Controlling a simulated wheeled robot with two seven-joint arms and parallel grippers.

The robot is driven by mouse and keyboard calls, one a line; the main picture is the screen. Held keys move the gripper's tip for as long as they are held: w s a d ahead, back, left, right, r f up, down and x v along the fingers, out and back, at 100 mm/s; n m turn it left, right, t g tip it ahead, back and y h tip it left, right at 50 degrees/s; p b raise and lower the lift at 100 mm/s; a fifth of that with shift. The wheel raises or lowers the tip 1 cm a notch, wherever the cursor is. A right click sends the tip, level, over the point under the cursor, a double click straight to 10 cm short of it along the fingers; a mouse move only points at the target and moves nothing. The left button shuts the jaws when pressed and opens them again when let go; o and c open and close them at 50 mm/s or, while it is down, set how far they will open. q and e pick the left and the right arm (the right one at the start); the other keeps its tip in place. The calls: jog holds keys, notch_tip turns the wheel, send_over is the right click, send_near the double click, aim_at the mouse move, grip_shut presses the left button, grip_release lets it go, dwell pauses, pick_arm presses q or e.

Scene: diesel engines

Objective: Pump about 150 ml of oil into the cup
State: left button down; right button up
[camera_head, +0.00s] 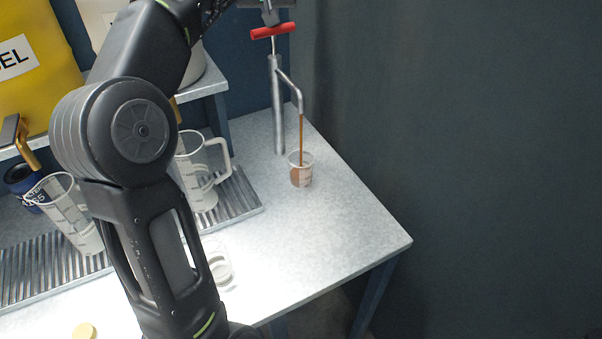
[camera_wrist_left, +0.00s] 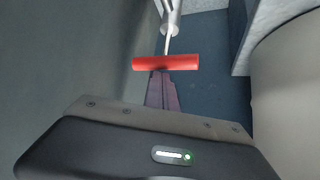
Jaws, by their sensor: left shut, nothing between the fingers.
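The hand pump (camera_head: 278,105) stands upright at the bench's back edge, its red T-handle (camera_head: 273,31) raised on a thin rod. Brown oil (camera_head: 301,135) runs from its bent spout into the small clear cup (camera_head: 307,158) below. Brown oil fills much of the cup's lower part; I cannot read its level. My left gripper (camera_head: 270,18) is shut and empty, its fingertips right at the top of the handle. In the left wrist view the closed fingers (camera_wrist_left: 161,80) meet the middle of the red handle (camera_wrist_left: 165,63). My right gripper is out of view.
A yellow container (camera_head: 35,85) is at upper left. A clear dish-like item (camera_head: 220,268) lies in front. The bench's right side is clear.

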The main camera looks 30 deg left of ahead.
pick_arm(q)
jog(key=shift+f+b, duration=0.75)
jog(key=shift+f, duration=0.4)
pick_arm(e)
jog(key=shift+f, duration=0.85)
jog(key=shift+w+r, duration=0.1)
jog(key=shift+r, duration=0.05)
pick_arm(q)
jog(key=shift+r+p, duration=0.3)
notch_tip(320, 180, up, 8)
jog(key=p, duration=0.7)
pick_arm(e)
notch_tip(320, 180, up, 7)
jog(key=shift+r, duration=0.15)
pick_arm(q)
jog(key=shift+f, duration=0.1)
